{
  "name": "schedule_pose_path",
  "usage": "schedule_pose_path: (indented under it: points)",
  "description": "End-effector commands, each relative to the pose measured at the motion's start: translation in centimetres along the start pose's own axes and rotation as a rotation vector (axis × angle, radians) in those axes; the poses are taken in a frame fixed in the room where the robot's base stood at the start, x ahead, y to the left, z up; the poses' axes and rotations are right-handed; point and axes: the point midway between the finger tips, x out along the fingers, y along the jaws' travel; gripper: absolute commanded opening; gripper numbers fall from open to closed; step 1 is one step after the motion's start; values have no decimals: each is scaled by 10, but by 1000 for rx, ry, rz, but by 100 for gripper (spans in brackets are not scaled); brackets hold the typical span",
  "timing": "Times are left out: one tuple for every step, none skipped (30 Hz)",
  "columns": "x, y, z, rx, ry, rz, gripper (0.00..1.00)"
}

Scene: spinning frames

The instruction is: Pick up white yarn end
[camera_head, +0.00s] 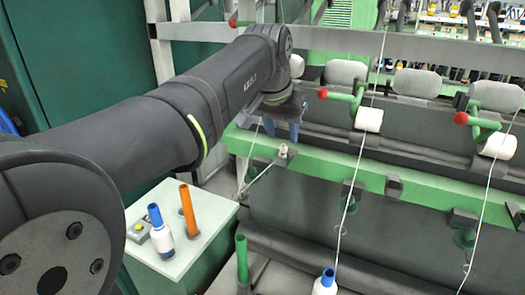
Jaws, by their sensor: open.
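My gripper (281,127), with two blue fingers, points down above the green rail of the spinning frame. It is open, and I see nothing held between the fingers. A thin white yarn (251,153) hangs just left of the fingers, apart from them as far as I can tell. Its upper part is hidden behind my arm, and its loose end is too fine to make out. Another white yarn (350,190) runs from the rollers down to a bobbin with a blue top (324,283) at the bottom edge.
A pale-topped green cabinet (205,245) at lower left bears an orange tube (188,210) and a blue-topped white bobbin (160,233). A green tube (242,258) stands beside it. Green levers with red knobs (322,94) and white rollers (369,119) lie right of my gripper.

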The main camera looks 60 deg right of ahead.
Motion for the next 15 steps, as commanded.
schedule_pose_path:
  points:
    - [4, 0, 1, 0, -2, 0, 41]
    - [8, -1, 1, 0, -3, 0, 41]
    - [13, -1, 2, 0, -4, 1, 41]
    - [18, -2, 2, -1, -4, 0, 41]
    - [23, -2, 2, -1, -5, 1, 41]
    - [29, -3, 3, 0, -4, 0, 41]
    - [34, -3, 3, 0, -3, 0, 41]
    - [38, -3, 3, 0, -4, 1, 41]
    - [43, -3, 3, 0, -4, 1, 41]
    - [46, -3, 3, 0, -3, 1, 41]
    - [48, -3, 3, 0, -2, 0, 41]
    - [50, -3, 2, 0, -2, 0, 41]
    - [51, -3, 2, 0, -2, 0, 41]
    - [52, -3, 2, 0, -1, 0, 41]
    - [52, -3, 2, 0, -1, 0, 41]
